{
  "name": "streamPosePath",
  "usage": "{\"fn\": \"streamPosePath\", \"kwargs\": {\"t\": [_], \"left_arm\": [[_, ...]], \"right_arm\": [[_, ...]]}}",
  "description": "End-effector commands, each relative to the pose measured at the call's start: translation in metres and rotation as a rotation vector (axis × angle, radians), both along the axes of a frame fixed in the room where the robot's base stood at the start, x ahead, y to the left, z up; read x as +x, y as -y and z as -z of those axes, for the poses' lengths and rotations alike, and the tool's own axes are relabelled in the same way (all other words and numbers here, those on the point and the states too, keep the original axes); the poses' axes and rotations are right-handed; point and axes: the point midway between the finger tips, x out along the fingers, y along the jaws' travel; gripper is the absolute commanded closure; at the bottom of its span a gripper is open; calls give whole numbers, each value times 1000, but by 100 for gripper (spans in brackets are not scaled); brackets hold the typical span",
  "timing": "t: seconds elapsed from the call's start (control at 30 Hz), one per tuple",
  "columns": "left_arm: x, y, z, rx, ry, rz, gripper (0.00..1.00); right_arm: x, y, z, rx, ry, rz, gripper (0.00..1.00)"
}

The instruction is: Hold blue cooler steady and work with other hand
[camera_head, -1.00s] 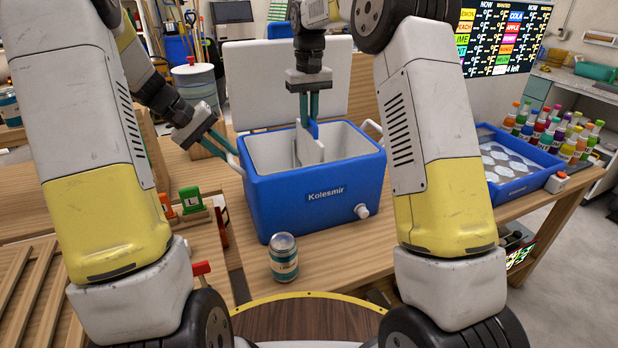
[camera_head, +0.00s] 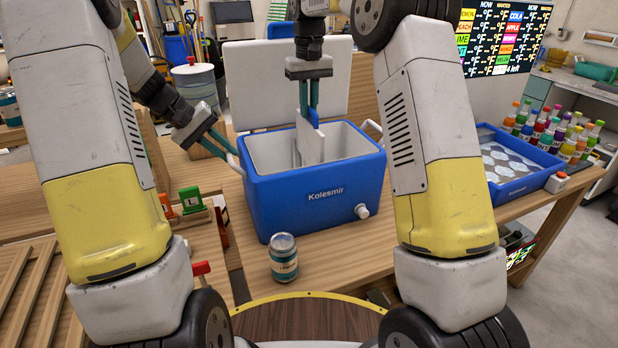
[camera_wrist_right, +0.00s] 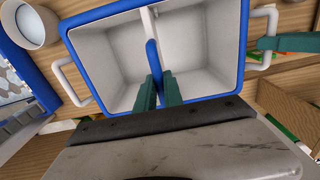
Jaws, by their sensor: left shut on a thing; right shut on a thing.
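The blue cooler (camera_head: 275,205) stands open on the table, with a white inside; the right wrist view (camera_wrist_right: 236,104) shows it from above. My left gripper (camera_head: 226,146) is shut on the cooler's left side handle (camera_head: 236,166); its fingers also show in the right wrist view (camera_wrist_right: 290,43). My right gripper (camera_head: 312,110) points down into the cooler, shut on the blue grip of a white divider panel (camera_head: 312,147). The blue grip (camera_wrist_right: 153,60) shows between its fingertips in the right wrist view. The panel's lower edge is hidden inside the cooler.
A labelled can (camera_head: 284,258) stands in front of the cooler. A blue tray (camera_head: 520,185) with pale shapes lies to the right, beside several coloured bottles (camera_head: 560,130). A red button box (camera_head: 557,181) sits by the tray. A white round container (camera_wrist_right: 35,25) shows in the right wrist view.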

Motion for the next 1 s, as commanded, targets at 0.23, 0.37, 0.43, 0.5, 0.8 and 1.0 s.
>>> {"fn": "streamPosePath", "kwargs": {"t": [0.23, 0.37, 0.43, 0.5, 0.8, 1.0], "left_arm": [[0, 1, 0, -1, 0, 1, 100], [0, 1, 0, -1, 0, 1, 100], [0, 1, 0, -1, 0, 1, 100], [0, 1, 0, -1, 0, 1, 100], [0, 1, 0, -1, 0, 1, 100], [0, 1, 0, -1, 0, 1, 72]], "right_arm": [[1, 0, -9, 1, 3, 0, 100], [1, 0, -19, 1, 3, 0, 100], [0, 0, -25, 1, 2, 0, 100], [1, 0, -30, 1, 3, 0, 100], [0, 0, -40, 0, 1, 0, 100], [0, 0, -40, 0, 1, 0, 100]]}}
